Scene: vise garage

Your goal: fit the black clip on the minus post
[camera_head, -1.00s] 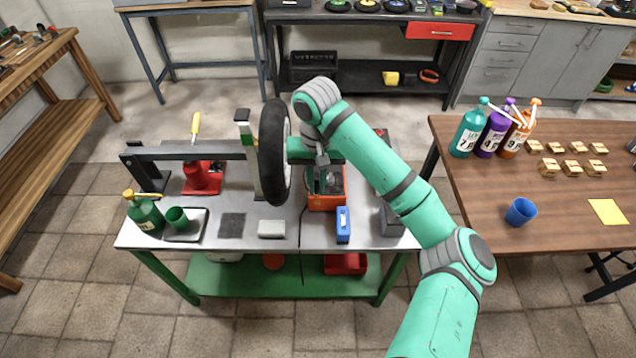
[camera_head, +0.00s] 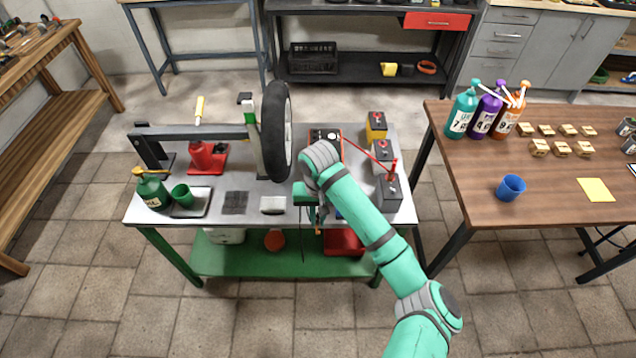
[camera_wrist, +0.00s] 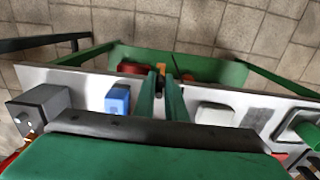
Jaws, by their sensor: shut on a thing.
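My gripper (camera_head: 310,213) is above the front edge of the bench, shut on the black clip. In the wrist view the clip (camera_wrist: 160,78) is a small dark shape between the two green fingertips (camera_wrist: 161,86), partly hidden by them. A black cable (camera_head: 302,240) hangs over the bench edge below my gripper. A grey battery (camera_head: 390,193) stands at the front right of the bench, apart from my gripper. A red clip (camera_head: 393,168) stands upright on it. In the wrist view the battery (camera_wrist: 40,104) shows a bare metal post (camera_wrist: 21,118); its sign is unreadable.
An orange charger (camera_head: 325,140) with a red cable stands behind my gripper. More batteries (camera_head: 376,126) line the bench's right side. A blue box (camera_wrist: 117,98) lies between gripper and battery. A wheel (camera_head: 276,132) stands upright to the left. A grey block (camera_head: 272,205) lies near the front edge.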

